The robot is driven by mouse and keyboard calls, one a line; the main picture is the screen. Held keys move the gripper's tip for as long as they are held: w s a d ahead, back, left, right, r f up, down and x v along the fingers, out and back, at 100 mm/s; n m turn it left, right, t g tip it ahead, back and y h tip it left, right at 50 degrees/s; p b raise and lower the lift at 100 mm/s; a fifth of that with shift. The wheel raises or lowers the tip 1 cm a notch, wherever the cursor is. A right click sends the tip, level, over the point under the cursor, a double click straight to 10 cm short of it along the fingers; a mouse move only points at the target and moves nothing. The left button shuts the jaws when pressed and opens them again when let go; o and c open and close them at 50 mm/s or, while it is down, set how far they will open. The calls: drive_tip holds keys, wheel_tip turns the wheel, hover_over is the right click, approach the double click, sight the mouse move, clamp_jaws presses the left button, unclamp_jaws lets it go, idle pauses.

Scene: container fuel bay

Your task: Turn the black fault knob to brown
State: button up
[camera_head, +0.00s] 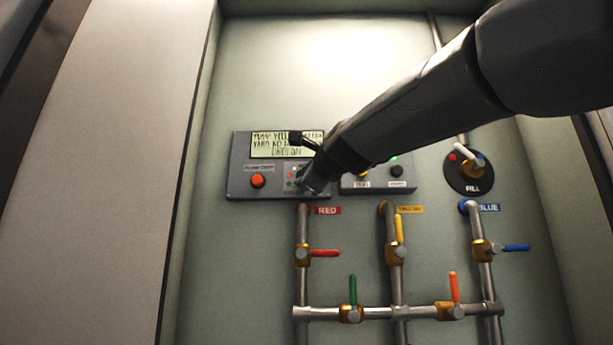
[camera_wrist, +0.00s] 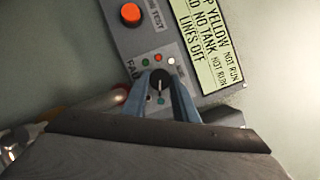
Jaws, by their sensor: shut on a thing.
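The black fault knob (camera_wrist: 160,77) sits on the grey panel (camera_wrist: 146,42) in the wrist view, ringed by small coloured dots. Red, white and green dots show around it; I cannot pick out a brown one. A pale pointer line on the knob runs up and down in the picture; I cannot tell surely which end marks the setting. My gripper (camera_wrist: 160,84) has its two blue-grey fingers on either side of the knob, shut on it. In the head view, my gripper (camera_head: 312,186) reaches the panel's lower right and hides the knob.
A display (camera_wrist: 212,42) and an orange button (camera_wrist: 131,14) share the panel. A second switch box (camera_head: 396,184) stands close to the right of my gripper. Below are pipes with coloured valve levers, such as the red lever (camera_head: 324,253). A FILL dial (camera_head: 466,174) is farther right.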

drive_tip(key=shift+s+a+r+m+t+b, duration=0.1)
drive_tip(key=shift+m+t+b, duration=0.2)
drive_tip(key=shift+m, duration=0.45)
drive_tip(key=shift+s+r+m+t+b, duration=0.1)
drive_tip(key=shift+m+t+b, duration=0.15)
drive_tip(key=shift+m, duration=0.5)
drive_tip(key=shift+w+a+f+m+t+h+b, duration=0.1)
drive_tip(key=shift+m+t+h+b, duration=0.45)
drive_tip(key=shift+m, duration=0.75)
drive_tip(key=shift+f+m+t+h+b, duration=0.1)
drive_tip(key=shift+m+t+h+b, duration=0.1)
drive_tip(key=shift+m+h+b, duration=0.85)
drive_tip(key=shift+m+y, duration=0.4)
drive_tip(key=shift+m, duration=0.15)
drive_tip(key=o, duration=0.9)
drive_tip(key=shift+o, duration=0.8)
drive_tip(key=shift+f, duration=0.1)
